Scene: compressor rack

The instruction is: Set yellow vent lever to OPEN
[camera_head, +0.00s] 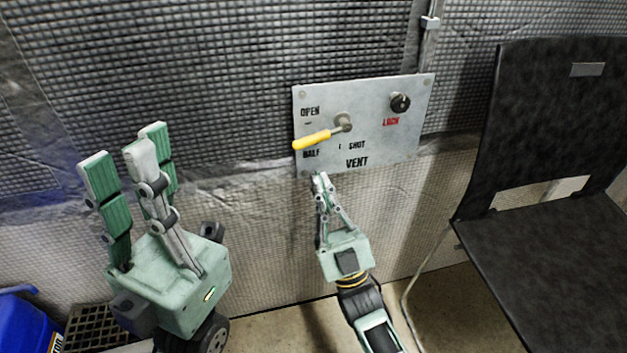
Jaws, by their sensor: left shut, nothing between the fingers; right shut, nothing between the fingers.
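The yellow vent lever (312,139) is on a grey metal panel (390,150) marked VENT on the wall. It points left and slightly down from its pivot (343,122). Its tip lies between the OPEN and HALF labels, closer to HALF; SHUT is to the lower right of the pivot. My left gripper (132,150) is shut and empty, pointing up, well left of the panel.
A round lock knob (399,102) sits at the panel's upper right above the red LOCK label. A black chair (545,140) stands at the right. A blue container (25,325) and a dark grate (95,328) are at the lower left. The wall left of the panel is clear.

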